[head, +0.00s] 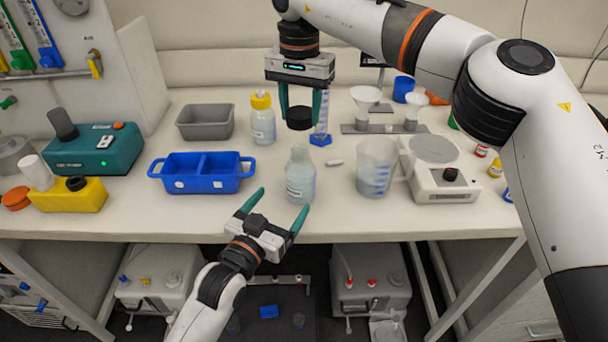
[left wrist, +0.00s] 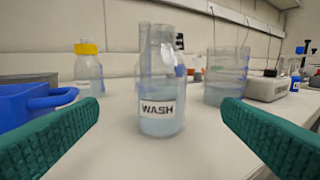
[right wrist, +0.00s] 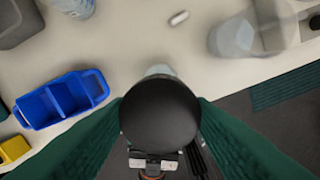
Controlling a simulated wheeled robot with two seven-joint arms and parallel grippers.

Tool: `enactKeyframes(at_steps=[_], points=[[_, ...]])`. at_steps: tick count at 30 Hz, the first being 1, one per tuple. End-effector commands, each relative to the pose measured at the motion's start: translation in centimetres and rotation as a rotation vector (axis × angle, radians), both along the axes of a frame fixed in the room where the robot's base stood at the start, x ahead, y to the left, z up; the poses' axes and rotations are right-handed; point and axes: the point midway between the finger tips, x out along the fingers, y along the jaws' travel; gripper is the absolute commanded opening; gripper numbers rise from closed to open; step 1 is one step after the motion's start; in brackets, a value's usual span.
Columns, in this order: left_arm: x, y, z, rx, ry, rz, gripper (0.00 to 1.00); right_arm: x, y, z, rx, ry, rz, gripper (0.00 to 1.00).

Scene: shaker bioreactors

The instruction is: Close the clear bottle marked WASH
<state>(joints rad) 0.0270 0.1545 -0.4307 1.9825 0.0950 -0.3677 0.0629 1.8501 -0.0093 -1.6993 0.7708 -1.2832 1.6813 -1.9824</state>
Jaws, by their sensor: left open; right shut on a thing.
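The clear WASH bottle (head: 300,176) stands upright near the table's front edge, without a cap on its neck; its label faces me in the left wrist view (left wrist: 160,108). My right gripper (head: 302,112) is shut on a black cap (head: 299,118), which it holds above the bottle's mouth with a gap between them. The cap fills the middle of the right wrist view (right wrist: 160,113) and hides most of the bottle there. My left gripper (head: 278,208) is open and empty in front of the bottle, its fingers apart and pointing toward it, not touching it.
A blue two-part tray (head: 202,171) stands to the left and a beaker (head: 375,168) to the right. A yellow-capped bottle (head: 262,120) is behind left. A white stirrer plate (head: 438,170) is farther right. A small white bar (head: 335,162) lies behind the bottle.

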Motion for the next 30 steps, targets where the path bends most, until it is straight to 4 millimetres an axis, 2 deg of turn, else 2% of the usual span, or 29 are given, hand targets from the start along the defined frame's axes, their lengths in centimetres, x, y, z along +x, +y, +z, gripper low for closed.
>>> enactKeyframes(at_steps=[8,21,25,30], points=[[0.9,-0.4,0.0,-0.001,0.0,0.001,0.89,0.0,0.0,0.0,0.0,0.0,0.0,0.26],[7.9,-4.0,0.1,0.0,-0.001,-0.001,0.89,0.0,0.0,0.0,0.0,0.0,0.0,0.26],[9.5,-4.8,0.0,0.0,0.0,-0.001,0.89,0.0,0.0,0.0,0.0,0.0,0.0,0.26],[10.5,-5.3,0.0,0.0,0.0,-0.001,0.89,0.0,0.0,0.0,0.0,0.0,0.0,0.26]])
